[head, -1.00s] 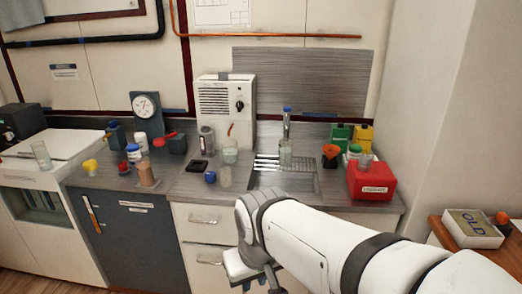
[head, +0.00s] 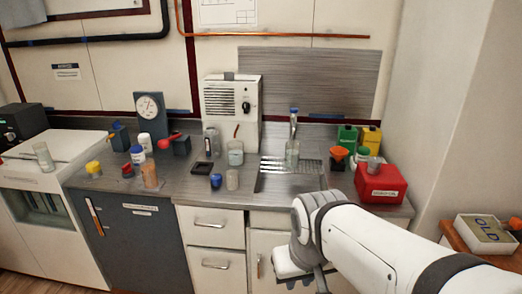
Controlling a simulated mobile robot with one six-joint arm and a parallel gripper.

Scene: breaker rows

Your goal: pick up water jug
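No thing is plainly marked as the water jug. A clear vessel (head: 292,154) stands upright at the sink, below a blue-topped tap or tube. Another clear, jug-like container (head: 235,154) stands on the counter in front of the white box, and a clear glass (head: 43,156) stands on the white unit at the far left. My gripper (head: 305,284) hangs low in front of the drawers, below the counter edge and apart from all of these. Its fingertips are partly cut off by the lower frame edge, so its opening is unclear. I see nothing held.
The grey counter (head: 200,190) carries several small jars and bottles. A red box (head: 381,184) stands at its right end, with green (head: 347,138) and yellow (head: 370,139) containers behind. A dial gauge (head: 150,112) stands at the back. A wall closes off the right.

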